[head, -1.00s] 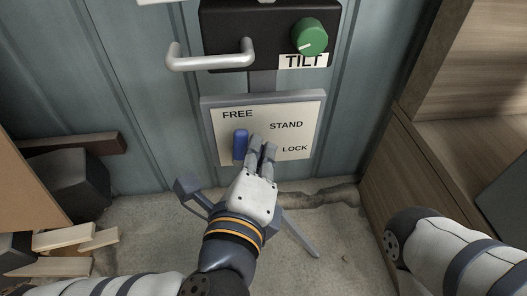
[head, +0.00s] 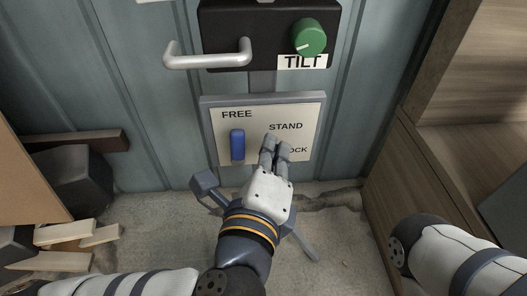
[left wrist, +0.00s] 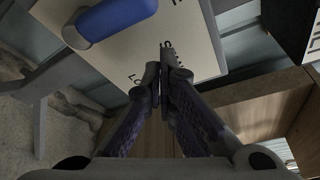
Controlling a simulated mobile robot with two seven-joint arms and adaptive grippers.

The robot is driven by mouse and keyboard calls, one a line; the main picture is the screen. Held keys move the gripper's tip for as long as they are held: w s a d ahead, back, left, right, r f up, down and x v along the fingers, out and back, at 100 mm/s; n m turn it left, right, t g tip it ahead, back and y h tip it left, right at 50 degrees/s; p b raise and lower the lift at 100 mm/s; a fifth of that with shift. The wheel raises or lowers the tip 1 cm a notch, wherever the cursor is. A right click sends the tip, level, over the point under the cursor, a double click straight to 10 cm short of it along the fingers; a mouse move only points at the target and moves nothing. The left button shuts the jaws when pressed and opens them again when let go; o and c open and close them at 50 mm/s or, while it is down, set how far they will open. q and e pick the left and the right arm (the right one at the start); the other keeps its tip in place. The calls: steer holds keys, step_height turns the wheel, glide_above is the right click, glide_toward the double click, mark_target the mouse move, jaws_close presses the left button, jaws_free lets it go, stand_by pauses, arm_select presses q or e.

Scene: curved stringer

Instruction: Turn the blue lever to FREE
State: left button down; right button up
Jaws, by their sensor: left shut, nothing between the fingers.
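The blue lever (head: 237,145) stands upright on the left part of a pale panel (head: 225,118) marked FREE, STAND and LOCK. The FREE label is just above the lever, at the upper left. My left gripper (head: 275,142) is shut and empty in front of the panel, to the right of the lever and apart from it. Its fingers partly cover the LOCK label. In the left wrist view the lever (left wrist: 115,18) shows at the top left, clear of the shut fingertips. Only part of my right arm shows at the lower right; its gripper is out of frame.
Above the panel is a black plate (head: 222,20) with a silver handle (head: 208,60) and a green TILT knob (head: 309,38). Wood blocks (head: 65,232) lie at the lower left. A wooden cabinet (head: 385,185) stands on the right.

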arm_select(q)
steer(key=f+p+v, duration=0.1)
steer(key=v, duration=0.8)
steer(key=shift+s+d+f, duration=0.15)
steer(key=shift+s+d, duration=0.1)
steer(key=shift+s, duration=0.25)
arm_select(e)
steer(key=shift+w+d+r, duration=0.2)
steer(key=shift+d+r, duration=0.2)
steer(key=shift+r, duration=0.05)
